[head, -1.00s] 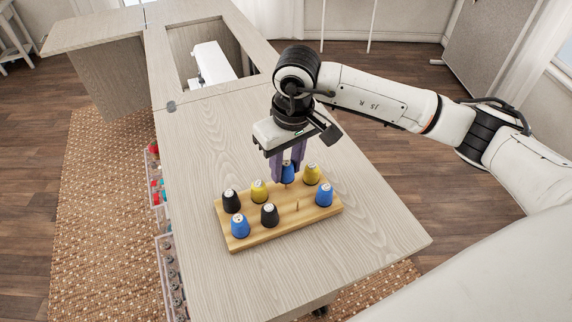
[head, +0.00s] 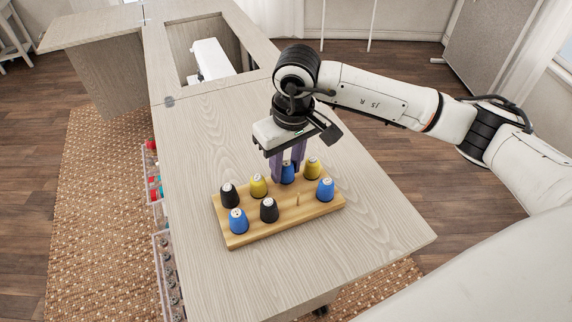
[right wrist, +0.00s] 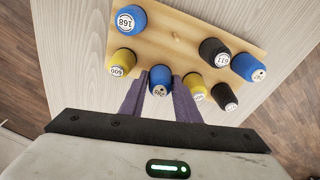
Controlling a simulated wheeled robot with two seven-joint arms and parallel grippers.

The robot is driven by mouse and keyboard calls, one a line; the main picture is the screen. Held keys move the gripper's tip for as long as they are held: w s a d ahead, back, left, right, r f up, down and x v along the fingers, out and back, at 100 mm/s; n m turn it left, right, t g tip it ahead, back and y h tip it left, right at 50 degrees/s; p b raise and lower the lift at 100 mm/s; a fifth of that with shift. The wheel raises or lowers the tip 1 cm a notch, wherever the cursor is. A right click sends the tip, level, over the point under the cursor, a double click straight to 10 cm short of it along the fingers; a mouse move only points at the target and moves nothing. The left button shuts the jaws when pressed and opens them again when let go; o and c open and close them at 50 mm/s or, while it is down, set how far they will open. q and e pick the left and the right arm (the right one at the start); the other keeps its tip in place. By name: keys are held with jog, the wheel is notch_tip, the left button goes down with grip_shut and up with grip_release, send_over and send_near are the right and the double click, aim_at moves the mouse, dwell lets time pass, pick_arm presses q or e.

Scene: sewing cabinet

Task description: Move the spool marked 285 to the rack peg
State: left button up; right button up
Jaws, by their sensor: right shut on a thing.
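The wooden rack (head: 228,226) stands on the table and carries cone-shaped spools on pegs. My right gripper (head: 287,167) points down at its back row. Its purple fingers are shut on a blue spool (head: 288,173), which sits low in the back row, level with its neighbours. In the right wrist view this blue spool (right wrist: 160,80) is between the fingertips; its label is small, upside down and hard to read, possibly 285. Its peg is hidden beneath it. One bare peg (head: 298,199) shows in the front row. My left gripper is out of view.
Close beside the held spool are two yellow spools (head: 312,169) (head: 258,185). Other blue and black spools (head: 269,210) fill more pegs. A white sewing machine (head: 211,59) sits in the cabinet opening behind. The table (head: 375,225) is clear to the right of the rack.

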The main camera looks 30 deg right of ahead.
jog(key=o, duration=1.1)
notch_tip(320, 180, up, 2)
jog(key=r, duration=0.5)
jog(key=s+r, duration=0.1)
jog(key=r, duration=0.1)
jog(key=shift+r, duration=0.25)
jog(key=shift+s+r, duration=0.15)
jog(key=shift+r, duration=0.3)
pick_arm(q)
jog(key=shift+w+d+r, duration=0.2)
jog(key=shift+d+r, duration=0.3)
pick_arm(e)
jog(key=shift+s+f, duration=0.1)
